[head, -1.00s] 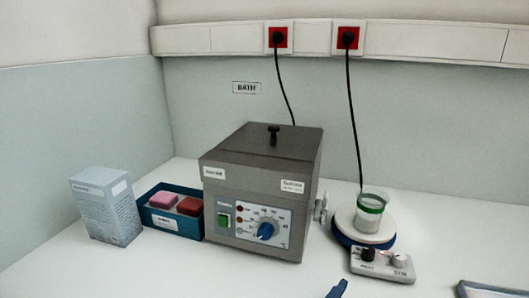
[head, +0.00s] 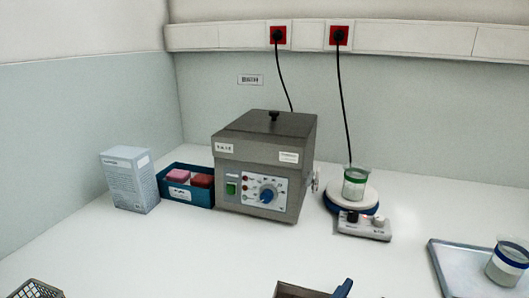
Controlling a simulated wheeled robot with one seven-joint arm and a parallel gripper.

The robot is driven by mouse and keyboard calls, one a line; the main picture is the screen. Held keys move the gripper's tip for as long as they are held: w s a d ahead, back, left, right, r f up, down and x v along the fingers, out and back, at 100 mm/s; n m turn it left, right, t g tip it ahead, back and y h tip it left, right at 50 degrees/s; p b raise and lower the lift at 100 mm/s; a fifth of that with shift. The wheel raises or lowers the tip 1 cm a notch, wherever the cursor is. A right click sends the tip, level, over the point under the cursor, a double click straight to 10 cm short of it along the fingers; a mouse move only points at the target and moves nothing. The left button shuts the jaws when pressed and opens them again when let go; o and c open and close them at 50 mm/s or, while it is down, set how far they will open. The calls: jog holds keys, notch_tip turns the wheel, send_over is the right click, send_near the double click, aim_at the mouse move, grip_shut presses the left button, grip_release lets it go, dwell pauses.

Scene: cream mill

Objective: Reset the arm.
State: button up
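A blue piece (head: 343,289) at the bottom edge of the head view looks like part of my arm or gripper. Only its tip shows, so I cannot see two fingers, whether they are open or shut, or whether anything is held. The rest of my arm is out of the picture.
A grey lidded bath (head: 262,165) stands at the back. Left are a blue rack (head: 190,197) with pink and red blocks and a pale carton (head: 130,180). Right, a beaker (head: 355,184) stands on a hotplate (head: 333,202). A tray (head: 437,265) with another beaker (head: 508,263) sits front right.

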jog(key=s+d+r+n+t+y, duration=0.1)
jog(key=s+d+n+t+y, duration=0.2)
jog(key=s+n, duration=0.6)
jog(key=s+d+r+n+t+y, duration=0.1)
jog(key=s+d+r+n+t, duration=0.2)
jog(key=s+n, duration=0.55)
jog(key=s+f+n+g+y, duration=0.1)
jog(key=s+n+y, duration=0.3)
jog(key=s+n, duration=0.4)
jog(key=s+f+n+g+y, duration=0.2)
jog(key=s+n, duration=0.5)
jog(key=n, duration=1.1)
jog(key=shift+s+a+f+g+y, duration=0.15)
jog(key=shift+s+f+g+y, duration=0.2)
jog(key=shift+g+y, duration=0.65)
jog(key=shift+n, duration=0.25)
